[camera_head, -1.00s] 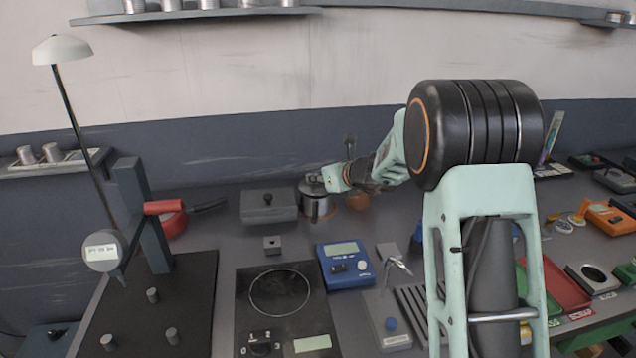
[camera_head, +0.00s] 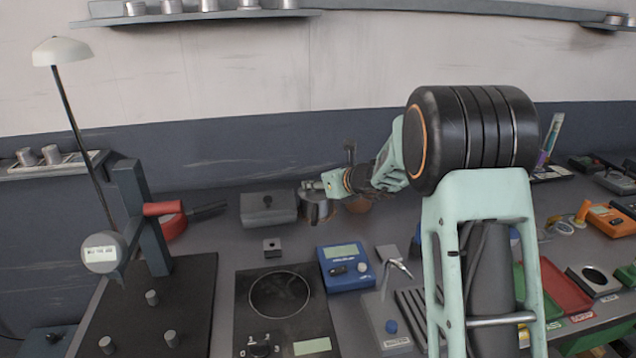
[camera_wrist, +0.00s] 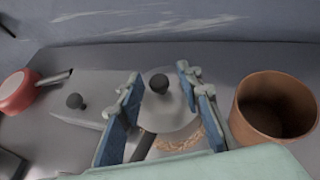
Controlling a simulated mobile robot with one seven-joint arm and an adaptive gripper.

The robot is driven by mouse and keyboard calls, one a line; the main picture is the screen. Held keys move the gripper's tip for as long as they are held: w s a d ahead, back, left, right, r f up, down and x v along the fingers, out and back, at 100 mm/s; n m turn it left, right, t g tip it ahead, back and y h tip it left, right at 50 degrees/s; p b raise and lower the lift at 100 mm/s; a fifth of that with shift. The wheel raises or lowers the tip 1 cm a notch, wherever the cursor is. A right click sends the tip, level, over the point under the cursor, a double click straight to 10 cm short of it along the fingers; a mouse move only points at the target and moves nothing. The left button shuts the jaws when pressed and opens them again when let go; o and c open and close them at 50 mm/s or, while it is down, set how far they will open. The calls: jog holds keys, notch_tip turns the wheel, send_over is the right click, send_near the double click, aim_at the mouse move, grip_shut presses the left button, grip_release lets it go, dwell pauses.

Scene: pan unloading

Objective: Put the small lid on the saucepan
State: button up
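The small lid (camera_wrist: 170,108) is a grey disc with a black knob, seen in the wrist view. It lies over the metal saucepan (camera_head: 318,211), which stands at the back of the bench. A brown, grainy patch shows past the lid's near edge, so the lid looks off-centre or tilted; I cannot tell how it is seated. My gripper (camera_wrist: 159,74) is open, with its blue fingers on either side of the knob and clear space beside it. The gripper also shows at the saucepan's top in the head view (camera_head: 311,186).
A brown pot (camera_wrist: 274,107) stands close to the right of the saucepan. A grey block with a knobbed top (camera_head: 268,207) stands to its left, with a red pan (camera_head: 172,222) farther left. A blue device (camera_head: 345,267) and a dark hob plate (camera_head: 255,325) lie nearer.

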jog(key=v, duration=1.2)
